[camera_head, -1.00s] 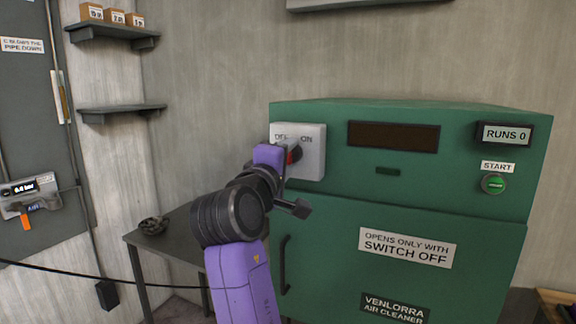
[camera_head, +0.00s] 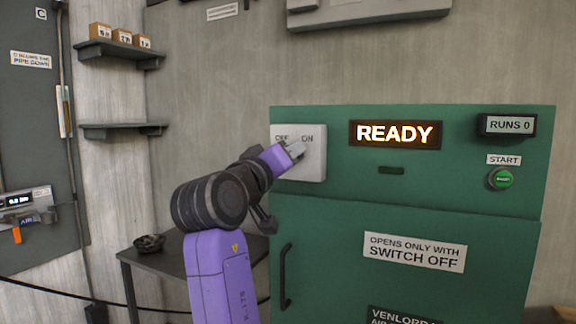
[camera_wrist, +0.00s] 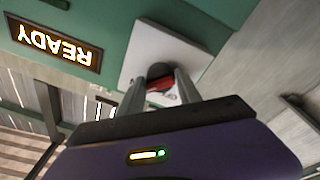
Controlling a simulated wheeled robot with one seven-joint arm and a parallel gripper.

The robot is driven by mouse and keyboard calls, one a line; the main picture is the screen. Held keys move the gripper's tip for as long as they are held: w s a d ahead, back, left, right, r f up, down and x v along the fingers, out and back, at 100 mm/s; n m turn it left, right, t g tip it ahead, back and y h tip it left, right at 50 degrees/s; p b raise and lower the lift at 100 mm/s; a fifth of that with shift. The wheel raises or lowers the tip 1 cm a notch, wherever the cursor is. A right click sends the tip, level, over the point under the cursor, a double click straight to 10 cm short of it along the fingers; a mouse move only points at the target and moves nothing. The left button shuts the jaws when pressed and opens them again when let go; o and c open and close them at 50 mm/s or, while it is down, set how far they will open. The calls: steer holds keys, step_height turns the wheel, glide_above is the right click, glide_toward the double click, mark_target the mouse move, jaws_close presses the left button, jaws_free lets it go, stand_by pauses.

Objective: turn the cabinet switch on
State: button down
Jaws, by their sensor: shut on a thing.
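The green cabinet (camera_head: 345,215) has a light grey switch plate (camera_head: 313,171) marked OFF and ON at its upper left. My gripper (camera_head: 296,150) is at the plate, tilted toward the ON side. In the wrist view my gripper (camera_wrist: 160,92) is shut on the switch knob, whose red part (camera_wrist: 160,85) shows between the fingers. The fingers hide most of the knob in the head view. The display (camera_head: 395,134) is lit and reads READY; it also shows upside down in the wrist view (camera_wrist: 56,43).
A green START button (camera_head: 501,178) and a RUNS 0 counter (camera_head: 508,125) are on the cabinet's right. The door handle (camera_head: 285,276) is below the switch. A dark table (camera_head: 190,262) with a small dark bowl (camera_head: 149,243) stands at left.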

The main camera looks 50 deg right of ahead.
steer(key=shift+w+f+m, duration=0.1)
steer(key=shift+f+m, duration=0.05)
steer(key=shift+m, duration=0.25)
steer(key=c, duration=0.9)
jaws_free()
steer(key=b+v, duration=0.1)
steer(key=v, duration=0.7)
